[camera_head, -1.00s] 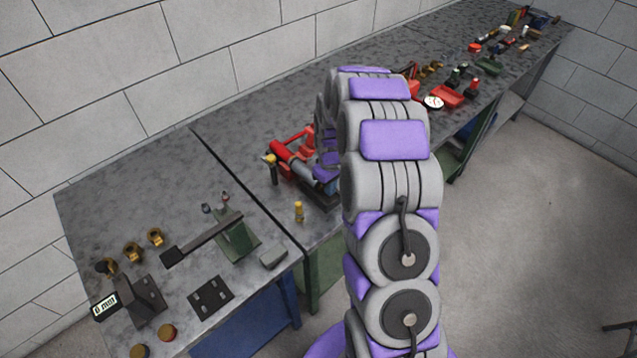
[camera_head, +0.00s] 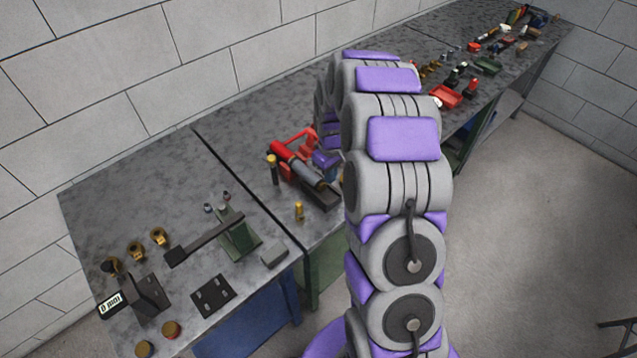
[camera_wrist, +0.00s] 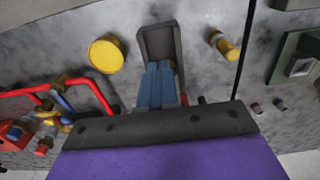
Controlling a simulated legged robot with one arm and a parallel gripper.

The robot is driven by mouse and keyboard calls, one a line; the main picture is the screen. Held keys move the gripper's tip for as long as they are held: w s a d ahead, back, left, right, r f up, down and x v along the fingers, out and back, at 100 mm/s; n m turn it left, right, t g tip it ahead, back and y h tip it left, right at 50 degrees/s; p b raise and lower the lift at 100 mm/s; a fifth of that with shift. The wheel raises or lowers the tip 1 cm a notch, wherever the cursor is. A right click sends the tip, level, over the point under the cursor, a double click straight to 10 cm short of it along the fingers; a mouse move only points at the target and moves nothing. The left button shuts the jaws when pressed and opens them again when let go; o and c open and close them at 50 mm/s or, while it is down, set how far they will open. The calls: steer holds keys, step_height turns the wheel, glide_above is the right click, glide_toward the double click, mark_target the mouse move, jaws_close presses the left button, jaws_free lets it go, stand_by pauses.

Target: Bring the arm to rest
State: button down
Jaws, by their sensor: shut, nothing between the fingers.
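My arm (camera_head: 402,140), with grey links and purple pads, rises through the middle of the head view and bends over the bench. Its far end is by the red and grey cylinder (camera_head: 297,163), and the arm hides most of my gripper there. In the wrist view my gripper (camera_wrist: 158,72) shows two blue fingers together, with nothing visible between them. The fingertips overlap a dark grey channel-shaped part (camera_wrist: 158,37) in the picture. I cannot tell whether they touch it.
A yellow round cap (camera_wrist: 106,54) and a brass fitting (camera_wrist: 223,43) flank the fingers. Red tubing (camera_wrist: 60,88) lies left. The near bench (camera_head: 110,205) holds a lever tool (camera_head: 215,235) and brass fittings. A red tray (camera_head: 445,96) stands farther back. Open floor (camera_head: 540,230) lies right.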

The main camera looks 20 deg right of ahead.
stand_by(0.3)
steer(key=s+a+r+m, duration=0.1)
steer(key=s+a+r, duration=0.3)
steer(key=s+r, duration=0.35)
steer(key=s+a+r+m, duration=0.1)
steer(key=s+a+r, duration=0.4)
steer(key=s+r, duration=0.3)
steer(key=s+a+r+m+g, duration=0.1)
steer(key=s, duration=0.9)
steer(key=s+a+r+m, duration=0.1)
steer(key=s+a, duration=0.1)
steer(key=s, duration=0.9)
steer(key=shift+s+a+r+g+b, duration=0.25)
steer(key=shift+r+g+b, duration=0.05)
steer(key=shift+g+b, duration=0.1)
